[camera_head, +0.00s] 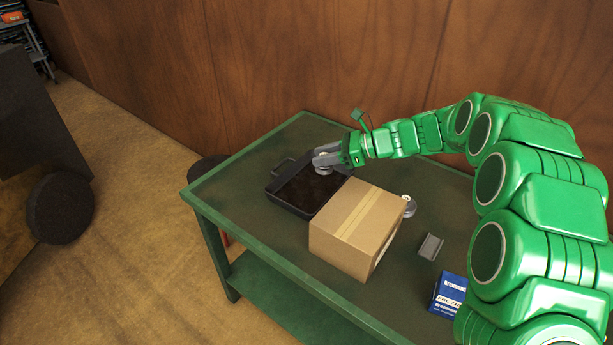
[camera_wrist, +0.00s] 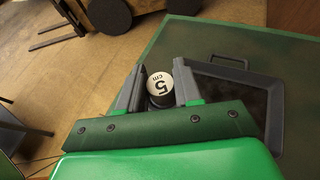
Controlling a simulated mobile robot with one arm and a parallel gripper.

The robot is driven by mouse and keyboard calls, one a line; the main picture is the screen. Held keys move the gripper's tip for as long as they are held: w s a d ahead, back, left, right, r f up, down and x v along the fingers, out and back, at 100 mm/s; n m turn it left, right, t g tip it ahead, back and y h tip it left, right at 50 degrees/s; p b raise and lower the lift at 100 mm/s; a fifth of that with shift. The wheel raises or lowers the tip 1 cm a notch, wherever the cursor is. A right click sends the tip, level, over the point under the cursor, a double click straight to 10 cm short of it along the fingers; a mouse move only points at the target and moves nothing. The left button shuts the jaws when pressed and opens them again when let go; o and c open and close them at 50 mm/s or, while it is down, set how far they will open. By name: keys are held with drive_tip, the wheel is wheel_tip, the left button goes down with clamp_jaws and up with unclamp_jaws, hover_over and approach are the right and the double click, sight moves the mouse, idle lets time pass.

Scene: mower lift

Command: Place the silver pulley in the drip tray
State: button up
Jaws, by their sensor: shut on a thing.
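The piece sits between the two grey fingers in the wrist view. The black drip tray (camera_head: 289,208) lies at the table's far left end. In the head view my gripper overlaps the tray's far right corner; its height above the tray is hard to tell. In the wrist view the tray (camera_wrist: 279,108) is to the right of the fingers. A silver-grey round piece (camera_head: 409,208) stands right of the box. I cannot tell which piece is the silver pulley.
A cardboard box (camera_head: 352,232) stands close against the tray's near right side. A grey block (camera_head: 430,246) and a blue box (camera_head: 449,296) are farther right on the green table (camera_head: 258,154). A wooden wall (camera_head: 300,55) runs behind the table.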

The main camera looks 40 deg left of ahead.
drive_tip(key=s+a, duration=0.2)
hover_over(306, 184)
drive_tip(key=shift+s+d+f, duration=0.1)
drive_tip(key=shift+f, duration=3.5)
drive_tip(key=shift+d+f, duration=0.1)
drive_tip(key=shift+f, duration=3.5)
drive_tip(key=shift+a+f, duration=0.1)
drive_tip(key=shift+f, duration=1.65)
drive_tip(key=shift+f, duration=0.1)
drive_tip(key=o, duration=1)
